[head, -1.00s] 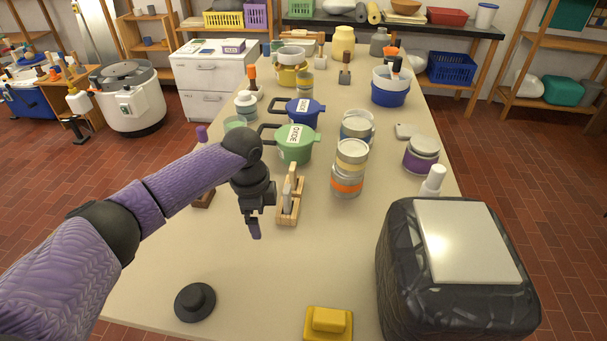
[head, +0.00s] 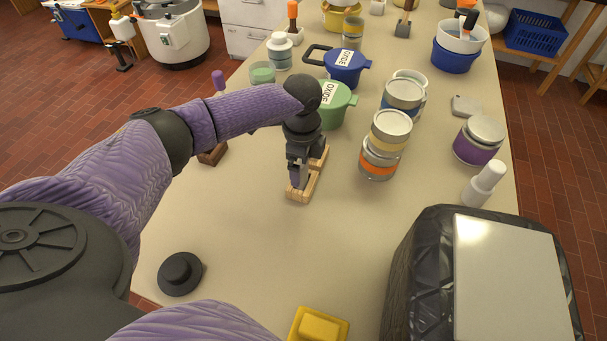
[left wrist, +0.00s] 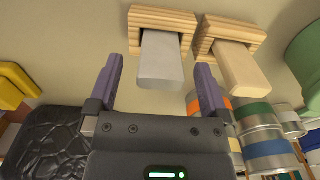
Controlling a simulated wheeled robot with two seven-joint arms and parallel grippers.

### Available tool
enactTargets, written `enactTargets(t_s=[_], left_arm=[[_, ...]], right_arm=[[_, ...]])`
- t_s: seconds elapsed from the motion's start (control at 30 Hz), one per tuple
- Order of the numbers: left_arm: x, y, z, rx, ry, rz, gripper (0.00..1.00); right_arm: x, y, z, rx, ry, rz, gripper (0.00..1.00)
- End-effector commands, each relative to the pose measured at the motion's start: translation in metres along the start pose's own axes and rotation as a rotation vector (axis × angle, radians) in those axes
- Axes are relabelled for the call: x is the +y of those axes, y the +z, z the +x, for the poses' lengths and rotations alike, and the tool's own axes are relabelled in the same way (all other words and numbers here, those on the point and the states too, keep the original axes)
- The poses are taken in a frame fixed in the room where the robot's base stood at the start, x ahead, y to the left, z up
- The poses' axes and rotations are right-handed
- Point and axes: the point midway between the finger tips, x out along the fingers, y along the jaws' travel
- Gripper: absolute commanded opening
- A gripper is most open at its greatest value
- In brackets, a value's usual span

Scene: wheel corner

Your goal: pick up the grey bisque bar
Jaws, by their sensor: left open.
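In the left wrist view the grey bisque bar (left wrist: 161,62) stands in a slot of a wooden rest (left wrist: 160,18). A beige bar (left wrist: 241,70) sits in a similar rest to its right. My left gripper (left wrist: 160,66) is open, with one purple finger on either side of the grey bar and gaps visible on both sides. How deep the bar lies between the fingers I cannot tell. In the head view the left gripper (head: 296,182) points down over the wooden rests (head: 302,193) and hides the bars. My right gripper is not in view.
Stacked jars (head: 385,145), a green oxide pot (head: 335,105) and a blue pot (head: 346,67) stand behind and to the right. The table between is clear.

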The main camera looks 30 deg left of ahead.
Motion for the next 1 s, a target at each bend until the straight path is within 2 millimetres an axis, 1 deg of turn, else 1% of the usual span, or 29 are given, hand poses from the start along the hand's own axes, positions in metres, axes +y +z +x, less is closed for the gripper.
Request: enactTargets(t_s=[0.03, 0.2, 0.23, 0.27, 0.3, 0.37, 0.4, 0.47, 0.5, 0.57, 0.6, 0.67, 0.7, 0.9, 0.97, 1.0], left_arm=[[0.0, 0.0, 0.003, 0.0, 0.0, 0.0, 1.0], [0.0, 0.0, 0.002, 0.0, -0.001, 0.0, 1.0], [0.0, 0.0, 0.001, 0.0, -0.001, 0.0, 0.96], [0.0, 0.0, 0.001, 0.0, -0.001, 0.0, 0.89], [0.0, 0.0, 0.001, 0.0, -0.001, 0.0, 0.81], [0.0, 0.0, 0.001, 0.0, -0.002, 0.0, 0.68], [0.0, 0.0, 0.001, 0.0, -0.002, 0.0, 0.6], [0.0, 0.0, 0.001, 0.0, -0.002, 0.0, 0.47], [0.0, 0.0, 0.001, 0.0, -0.001, 0.0, 0.39], [0.0, 0.0, 0.001, 0.0, -0.002, 0.0, 0.26], [0.0, 0.0, 0.001, 0.0, -0.001, 0.0, 0.17], [0.0, 0.0, 0.001, 0.0, -0.001, 0.0, 0.05], [0.0, 0.0, 0.001, 0.0, -0.002, 0.0, 0.0], [-0.001, 0.0, -0.001, 0.0, -0.002, 0.0, 0.0], [-0.001, 0.0, -0.01, 0.001, -0.003, -0.001, 0.0], [-0.001, 0.0, -0.02, 0.001, -0.005, -0.001, 0.0]], right_arm=[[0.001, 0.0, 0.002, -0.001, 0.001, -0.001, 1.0], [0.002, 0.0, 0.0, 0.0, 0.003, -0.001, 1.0], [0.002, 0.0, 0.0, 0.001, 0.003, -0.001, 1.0], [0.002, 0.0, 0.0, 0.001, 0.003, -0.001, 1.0], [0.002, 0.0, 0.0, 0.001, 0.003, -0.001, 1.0], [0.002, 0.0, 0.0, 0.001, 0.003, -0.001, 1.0], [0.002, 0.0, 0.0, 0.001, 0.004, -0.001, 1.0], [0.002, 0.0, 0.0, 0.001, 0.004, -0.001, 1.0], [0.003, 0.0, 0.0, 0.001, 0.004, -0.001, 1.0], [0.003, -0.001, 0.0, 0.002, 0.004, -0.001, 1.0], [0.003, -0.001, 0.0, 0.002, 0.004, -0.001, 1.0], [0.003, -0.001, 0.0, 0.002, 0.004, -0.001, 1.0], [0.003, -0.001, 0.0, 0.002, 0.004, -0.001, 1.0], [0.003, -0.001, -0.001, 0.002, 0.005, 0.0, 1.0], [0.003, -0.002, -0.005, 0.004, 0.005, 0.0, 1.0], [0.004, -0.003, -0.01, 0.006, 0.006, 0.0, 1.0]])
